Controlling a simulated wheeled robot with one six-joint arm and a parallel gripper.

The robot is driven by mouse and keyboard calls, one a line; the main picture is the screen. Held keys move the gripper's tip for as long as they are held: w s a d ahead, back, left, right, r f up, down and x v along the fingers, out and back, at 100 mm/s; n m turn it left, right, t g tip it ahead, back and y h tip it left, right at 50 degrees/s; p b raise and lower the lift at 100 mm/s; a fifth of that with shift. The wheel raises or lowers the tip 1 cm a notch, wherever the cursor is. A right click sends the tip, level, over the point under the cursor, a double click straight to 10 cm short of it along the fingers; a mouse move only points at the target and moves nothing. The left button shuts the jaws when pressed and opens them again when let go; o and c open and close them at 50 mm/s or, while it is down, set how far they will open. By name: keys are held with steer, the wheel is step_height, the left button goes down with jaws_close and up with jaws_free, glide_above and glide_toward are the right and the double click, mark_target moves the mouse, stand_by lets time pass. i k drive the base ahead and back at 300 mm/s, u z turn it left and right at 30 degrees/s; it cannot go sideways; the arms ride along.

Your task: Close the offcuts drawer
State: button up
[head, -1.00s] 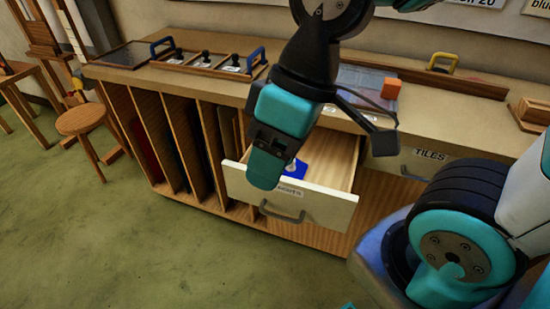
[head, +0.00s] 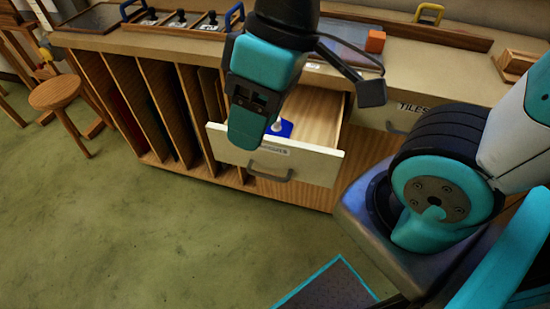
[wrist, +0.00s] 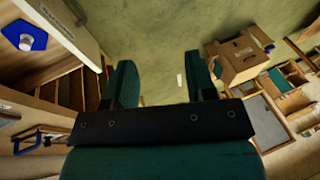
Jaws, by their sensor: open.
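The offcuts drawer (head: 315,165) is pulled out of the bench front, with its pale front panel, grey bar handle and a partly covered label. A blue piece (head: 285,128) with a light knob lies inside it; the blue piece also shows at the upper left of the wrist view (wrist: 24,36). My gripper (head: 245,135) hangs in front of the drawer's left part and covers some of it in the head view. In the wrist view the two teal fingers (wrist: 160,85) are spread apart with nothing between them. I cannot tell whether they touch the drawer.
The tiles drawer (head: 400,118) is beside it on the right, partly hidden by my arm. Upright slots (head: 150,110) stand left of the drawer. The bench top (head: 440,75) carries an orange block (head: 375,41). A stool (head: 58,92) stands at left. The green floor (head: 150,240) in front is clear.

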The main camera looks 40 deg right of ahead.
mark_target(311, 156)
steer(key=u, duration=1.15)
steer(key=k, duration=0.35)
